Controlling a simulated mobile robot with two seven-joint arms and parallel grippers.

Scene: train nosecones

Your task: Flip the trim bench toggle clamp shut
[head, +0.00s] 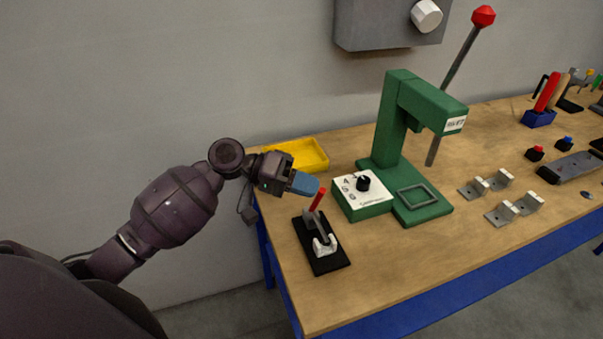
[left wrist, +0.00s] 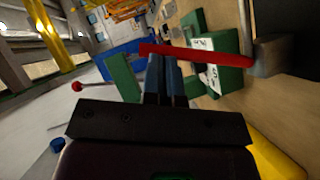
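The toggle clamp (head: 317,256) sits on a black base near the bench's left end. Its red handle (head: 318,199) stands up, leaning slightly right; its grey and white metal parts are below. My left gripper (head: 307,184) is beside the top of the handle, on its left, with blue fingers close together. In the left wrist view, the red handle (left wrist: 197,54) runs across just beyond the fingertips (left wrist: 164,62). The fingers look shut with nothing seen between them; whether they touch the handle I cannot tell. My right gripper is not in view.
A green press (head: 390,130) with a red-knobbed lever stands behind the clamp, with a white-topped dial box (head: 361,192) at its base. A yellow tray (head: 310,153) lies at the back left. Metal brackets (head: 502,180) lie to the right. The bench (head: 390,275) is clear in front.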

